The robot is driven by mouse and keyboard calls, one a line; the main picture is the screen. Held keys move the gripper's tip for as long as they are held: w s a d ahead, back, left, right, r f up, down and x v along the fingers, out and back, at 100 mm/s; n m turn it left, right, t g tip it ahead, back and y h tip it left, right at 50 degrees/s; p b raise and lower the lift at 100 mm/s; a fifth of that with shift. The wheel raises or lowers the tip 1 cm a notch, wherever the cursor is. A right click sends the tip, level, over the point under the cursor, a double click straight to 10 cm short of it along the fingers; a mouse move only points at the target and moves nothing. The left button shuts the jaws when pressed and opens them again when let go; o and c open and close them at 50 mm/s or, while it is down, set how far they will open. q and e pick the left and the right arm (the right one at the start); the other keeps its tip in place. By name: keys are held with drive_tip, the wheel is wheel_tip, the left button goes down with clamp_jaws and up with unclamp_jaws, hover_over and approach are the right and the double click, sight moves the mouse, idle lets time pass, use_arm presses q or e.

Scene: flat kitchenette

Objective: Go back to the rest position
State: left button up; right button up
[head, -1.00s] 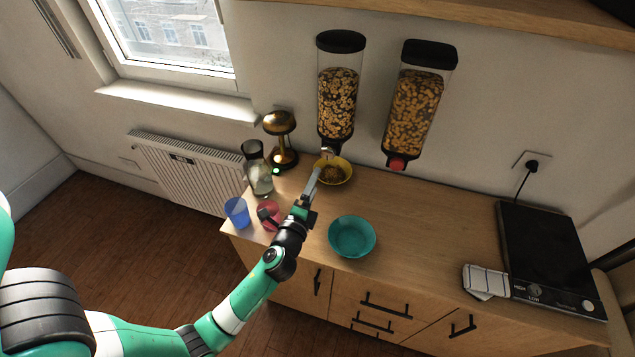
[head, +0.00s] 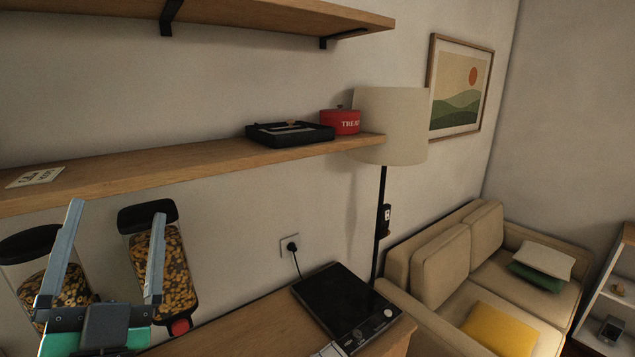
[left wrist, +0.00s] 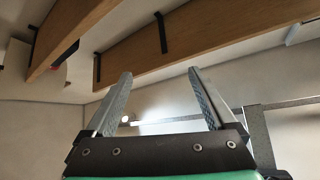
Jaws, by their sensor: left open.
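My left gripper (head: 110,255) is raised at the lower left of the head view, in front of the two cereal dispensers. Its two fingers are spread wide with nothing between them. In the left wrist view the open fingers (left wrist: 165,100) point up towards the underside of the shelves. My right gripper is not in view.
The lower shelf (head: 100,182) runs above the cereal dispenser (head: 165,262), holding a black tray (head: 290,134) and red tin (head: 341,122). A black hob (head: 343,304) lies on the counter. A floor lamp (head: 392,125) and beige sofa (head: 470,265) stand to the right.

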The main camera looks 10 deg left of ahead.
use_arm(q)
drive_tip(key=s+d+r+n+t+h, duration=0.1)
drive_tip(key=s+d+r+t+h, duration=0.4)
drive_tip(key=s+d+r+h, duration=0.45)
wheel_tip(320, 180, up, 28)
drive_tip(key=w+g+h+p, duration=0.1)
drive_tip(key=w+h+p, duration=0.1)
drive_tip(key=p, duration=2.6)
drive_tip(key=shift+d+n+h, duration=0.2)
drive_tip(key=shift+n+h, duration=0.2)
drive_tip(key=shift+h, duration=0.05)
drive_tip(key=shift+r, duration=0.1)
